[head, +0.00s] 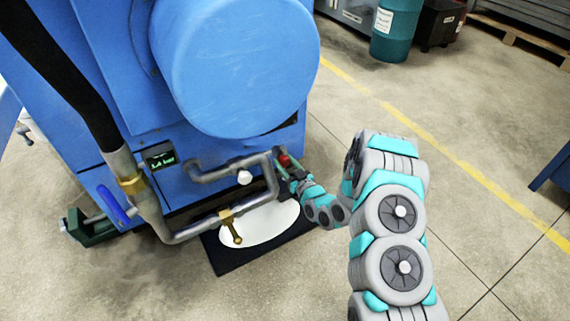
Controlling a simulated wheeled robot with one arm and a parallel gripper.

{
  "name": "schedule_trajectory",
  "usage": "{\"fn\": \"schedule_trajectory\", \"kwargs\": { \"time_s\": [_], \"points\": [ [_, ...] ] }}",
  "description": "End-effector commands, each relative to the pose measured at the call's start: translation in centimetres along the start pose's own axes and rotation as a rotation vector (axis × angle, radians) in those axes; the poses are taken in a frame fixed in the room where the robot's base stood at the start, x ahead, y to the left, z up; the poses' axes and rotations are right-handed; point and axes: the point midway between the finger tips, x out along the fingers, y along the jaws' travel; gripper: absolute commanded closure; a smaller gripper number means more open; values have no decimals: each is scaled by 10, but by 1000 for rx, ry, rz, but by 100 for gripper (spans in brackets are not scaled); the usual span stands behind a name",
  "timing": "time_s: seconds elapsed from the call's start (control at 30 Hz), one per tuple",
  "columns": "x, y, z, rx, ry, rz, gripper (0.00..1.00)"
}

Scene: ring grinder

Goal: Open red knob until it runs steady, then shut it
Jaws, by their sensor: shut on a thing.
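The red knob (285,160) sits at the lower right of the blue machine (120,60), by the end of the grey pipe (262,160). My gripper (287,170) is at the knob, reaching in from the right, and is shut on it. The fingers hide part of the knob, and I cannot tell how far it is turned. A small display (159,157) on the machine shows green figures, too small to read surely. A white patch (268,222), like pooled liquid, lies on a black mat (225,262) below the pipe.
A blue lever (116,206), a brass tap (232,230) and a white knob (244,177) are on the nearby pipework. A green clamp-like block (90,228) is at the left. A teal drum (396,30) stands at the back.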

Motion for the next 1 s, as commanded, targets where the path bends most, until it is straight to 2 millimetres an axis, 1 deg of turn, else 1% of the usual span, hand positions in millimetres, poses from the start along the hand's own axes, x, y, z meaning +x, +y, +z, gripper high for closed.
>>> {"fn": "schedule_trajectory", "kwargs": {
  "time_s": [0.17, 1.0],
  "points": [
    [0, 0, 2, 155, -2, -2, 100],
    [1, 2, 0, 954, 4, 0, 100]
  ]
}}
